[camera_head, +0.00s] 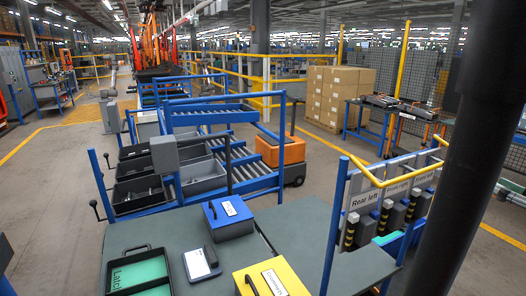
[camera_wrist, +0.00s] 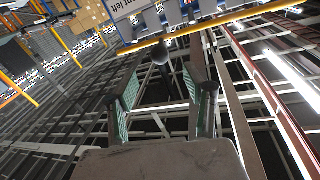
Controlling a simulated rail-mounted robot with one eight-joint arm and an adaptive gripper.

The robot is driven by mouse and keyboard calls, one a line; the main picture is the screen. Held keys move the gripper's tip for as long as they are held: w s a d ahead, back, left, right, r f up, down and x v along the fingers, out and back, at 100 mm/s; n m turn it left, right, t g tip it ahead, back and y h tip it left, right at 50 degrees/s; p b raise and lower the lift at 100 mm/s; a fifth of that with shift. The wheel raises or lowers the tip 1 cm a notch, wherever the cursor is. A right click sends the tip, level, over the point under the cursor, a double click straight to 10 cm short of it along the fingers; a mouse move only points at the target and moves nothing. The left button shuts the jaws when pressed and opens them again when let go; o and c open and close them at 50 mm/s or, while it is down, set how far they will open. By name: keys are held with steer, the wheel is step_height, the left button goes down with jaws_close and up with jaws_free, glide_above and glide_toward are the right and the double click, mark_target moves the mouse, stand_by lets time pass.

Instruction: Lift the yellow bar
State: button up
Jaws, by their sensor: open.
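The yellow bar (camera_head: 408,176) runs along the top of a blue-framed rack at the right of the head view, above white sign plates such as "Rear left" (camera_head: 366,199). In the wrist view the yellow bar (camera_wrist: 215,26) crosses the top at a slant, with the sign plates beyond it. My gripper (camera_wrist: 163,92) is open and empty in the wrist view, its two fingers pointing up toward the bar. The bar is beyond the fingertips and not between them. My gripper does not clearly show in the head view.
A grey worktable (camera_head: 170,230) in front carries a blue box (camera_head: 228,217), a yellow box (camera_head: 275,279) and a green-lined tray (camera_head: 138,272). A roller rack with dark bins (camera_head: 139,193) stands behind it. Stacked cartons (camera_head: 333,92) are farther back. Floor is free at the left.

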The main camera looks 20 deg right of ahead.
mark_target(468, 170)
steer(key=w, duration=0.6)
steer(key=w+p, duration=0.1)
steer(key=w, duration=0.2)
steer(key=shift+w+d, duration=0.1)
steer(key=shift+d, duration=0.3)
jaws_close()
